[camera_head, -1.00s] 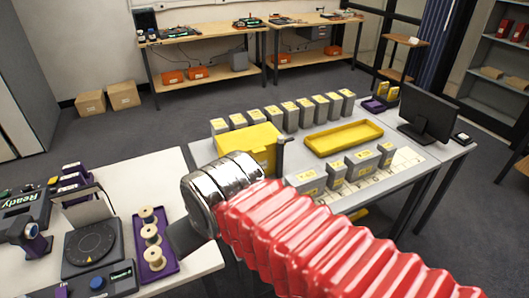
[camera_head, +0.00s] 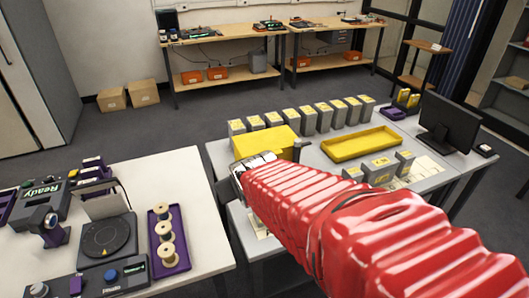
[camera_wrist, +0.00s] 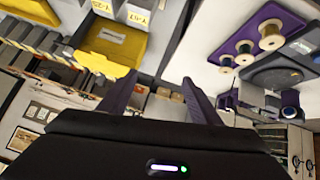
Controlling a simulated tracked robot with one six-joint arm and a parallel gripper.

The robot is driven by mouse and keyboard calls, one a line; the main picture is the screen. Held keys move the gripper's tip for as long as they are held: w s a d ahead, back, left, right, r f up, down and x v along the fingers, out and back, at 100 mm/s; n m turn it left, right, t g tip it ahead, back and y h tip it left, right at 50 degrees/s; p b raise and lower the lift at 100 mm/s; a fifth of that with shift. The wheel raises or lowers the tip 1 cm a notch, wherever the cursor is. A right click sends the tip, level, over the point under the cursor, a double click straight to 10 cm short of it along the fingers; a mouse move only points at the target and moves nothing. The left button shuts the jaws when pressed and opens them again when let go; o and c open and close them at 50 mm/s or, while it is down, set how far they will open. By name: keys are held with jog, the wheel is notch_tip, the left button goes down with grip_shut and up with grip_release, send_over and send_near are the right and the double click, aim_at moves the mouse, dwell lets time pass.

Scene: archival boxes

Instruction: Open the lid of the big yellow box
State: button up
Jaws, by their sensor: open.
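The big yellow box (camera_head: 262,143) stands on the grey table in the head view, its yellow top down flat. My red-sleeved arm hides part of its front. A yellow face with a label, which looks like this box (camera_wrist: 113,45), shows at the upper left in the wrist view. My gripper (camera_wrist: 158,82) is open and empty, its two dark fingers apart. The box lies to the left of the fingers and apart from them. In the head view the gripper is mostly hidden behind my arm, near the table's left edge.
A yellow tray (camera_head: 360,146) lies right of the box. Several grey labelled boxes (camera_head: 325,118) stand in a row behind, with more in front of the tray. A monitor (camera_head: 446,122) stands at the right. The white table (camera_head: 185,190) at left holds a purple spool tray (camera_head: 166,258).

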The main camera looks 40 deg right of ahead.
jog(key=w+d+f+t, duration=0.1)
jog(key=d+f, duration=0.2)
jog(key=d, duration=0.2)
jog(key=w+d+f+t+h, duration=0.1)
jog(key=d+f+t, duration=0.1)
jog(key=d, duration=0.4)
jog(key=w+d+f+t, duration=0.1)
jog(key=d+f+t, duration=0.1)
jog(key=d+f, duration=0.2)
jog(key=shift+w+d+f, duration=0.1)
jog(key=shift+d+f, duration=0.05)
jog(key=shift+d, duration=0.45)
jog(key=shift+w+d+f, duration=0.1)
jog(key=shift+d+f, duration=0.05)
jog(key=shift+d, duration=0.4)
jog(key=s+t, duration=0.1)
jog(key=s+d+f+m+t, duration=0.1)
jog(key=s+d+t, duration=0.1)
jog(key=s, duration=0.1)
jog(key=shift+f+h, duration=0.25)
jog(key=shift+h, duration=0.05)
jog(key=shift+s+d+r+m+t, duration=0.1)
jog(key=shift+s+d+m+t, duration=0.1)
jog(key=shift+s+m+t, duration=0.35)
jog(key=x, duration=1.3)
jog(key=shift+w+d, duration=0.2)
jog(key=shift+w, duration=0.15)
